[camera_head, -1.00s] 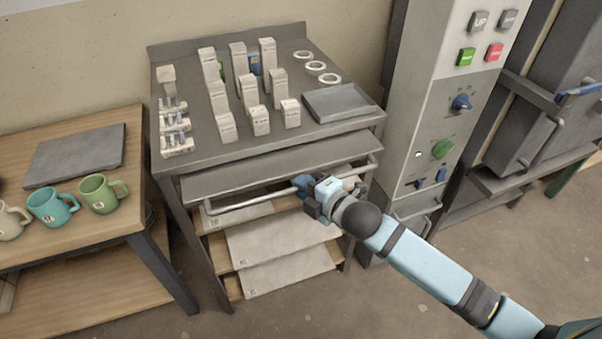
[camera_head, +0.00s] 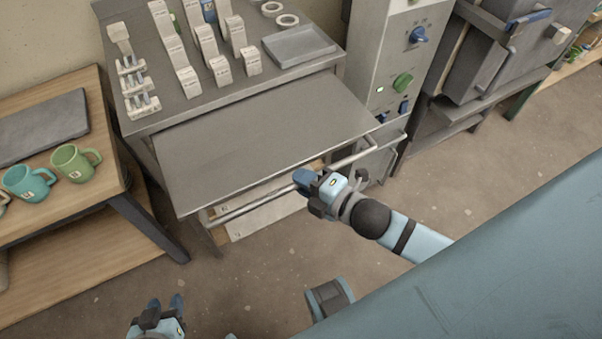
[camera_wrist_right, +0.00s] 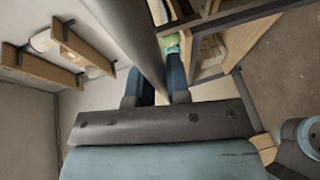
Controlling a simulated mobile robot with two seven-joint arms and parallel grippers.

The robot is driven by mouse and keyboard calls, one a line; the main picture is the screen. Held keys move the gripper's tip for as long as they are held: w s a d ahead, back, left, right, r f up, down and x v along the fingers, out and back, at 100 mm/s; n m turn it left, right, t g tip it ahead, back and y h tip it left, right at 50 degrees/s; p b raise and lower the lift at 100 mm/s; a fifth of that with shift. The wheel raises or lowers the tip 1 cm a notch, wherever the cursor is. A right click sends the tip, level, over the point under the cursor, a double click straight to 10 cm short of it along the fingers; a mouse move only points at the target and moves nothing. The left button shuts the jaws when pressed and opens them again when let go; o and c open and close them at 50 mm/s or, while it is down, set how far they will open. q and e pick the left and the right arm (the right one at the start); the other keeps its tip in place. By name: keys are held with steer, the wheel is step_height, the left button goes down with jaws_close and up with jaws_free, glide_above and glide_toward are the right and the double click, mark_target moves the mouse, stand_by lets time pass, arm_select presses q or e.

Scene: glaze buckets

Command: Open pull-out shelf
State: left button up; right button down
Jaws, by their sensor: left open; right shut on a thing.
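The grey metal pull-out shelf (camera_head: 262,135) juts well out from under the workbench top. Its pale tubular handle (camera_head: 252,202) runs along the front edge. My right gripper (camera_head: 303,181) is shut on this handle, right of its middle. In the right wrist view the handle bar (camera_wrist_right: 140,38) runs down to the blue fingers of my right gripper (camera_wrist_right: 158,88), which hide its lower end. My left gripper (camera_head: 166,303) is open and empty, low in the head view, over the floor and apart from the shelf.
The bench top carries several white labelled blocks (camera_head: 207,42), a small rack (camera_head: 134,88) and a grey tray (camera_head: 298,46). A wooden table (camera_head: 95,210) with mugs stands at left. A control cabinet (camera_head: 372,70) stands at right. Bare floor (camera_head: 245,285) lies in front.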

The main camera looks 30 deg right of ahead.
steer(key=c, duration=1.2)
jaws_free()
steer(key=shift+o, duration=0.5)
steer(key=v, duration=1.4)
steer(key=shift+w, duration=0.1)
steer(key=shift+f, duration=0.1)
